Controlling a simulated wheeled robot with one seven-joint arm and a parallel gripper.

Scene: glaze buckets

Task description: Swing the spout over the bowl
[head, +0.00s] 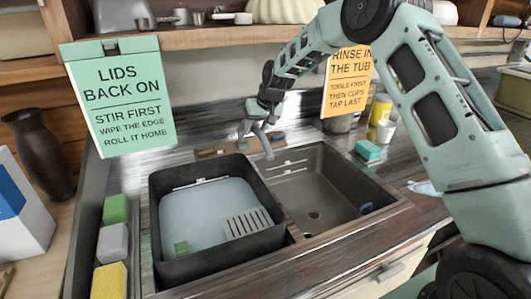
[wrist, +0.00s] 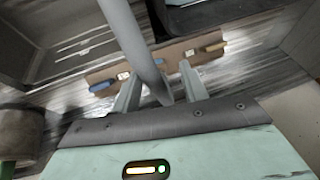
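The grey spout (head: 263,143) rises behind the sink, its tip near the back left corner of the bare grey basin (head: 325,185), close to the divider. I take this basin for the bowl. The black tub (head: 165,215) of pale water fills the left side. My gripper (head: 257,125) is at the spout. In the wrist view, the spout (wrist: 134,40) runs between the fingers of my gripper (wrist: 162,90).
A tap plate with a blue handle (wrist: 101,86) and an orange handle (wrist: 215,46) lies beneath my gripper. A shelf (head: 210,37) with small metal pots runs above. Signs hang left and right. Sponges line the left edge; a teal block (head: 368,149) and cups stand right.

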